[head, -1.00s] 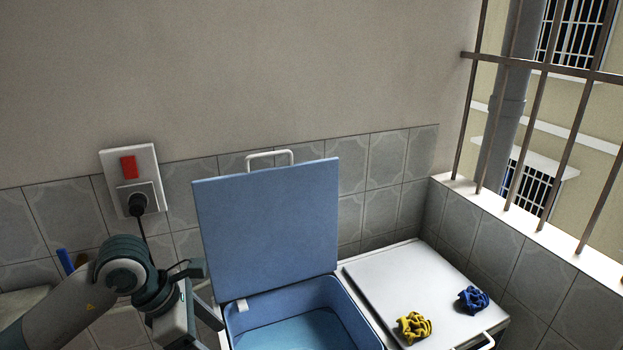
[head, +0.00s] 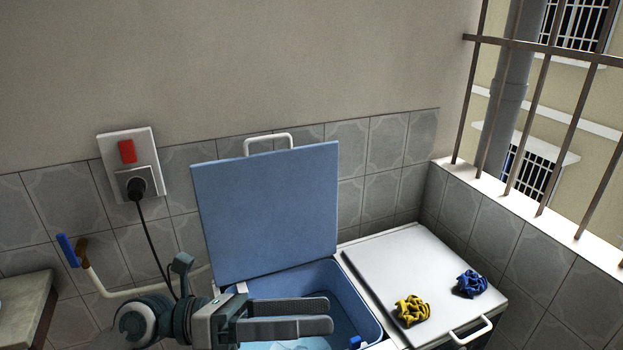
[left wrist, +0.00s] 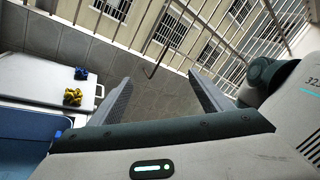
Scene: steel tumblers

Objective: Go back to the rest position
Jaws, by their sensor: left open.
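My left gripper (head: 331,314) reaches in from the lower left of the head view, in front of the open blue tub. Its two long grey fingers point right, are apart and hold nothing. In the left wrist view the fingers (left wrist: 160,88) also stand wide apart, with only tiles and window bars beyond them. My right gripper is not in view.
The blue tub (head: 368,305) has its blue lid (head: 265,210) raised against the wall. Right of it, a closed white lid (head: 410,262) bears a yellow scrunched item (head: 412,310) and a blue one (head: 470,284). A wall socket (head: 131,165) has a plugged cable.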

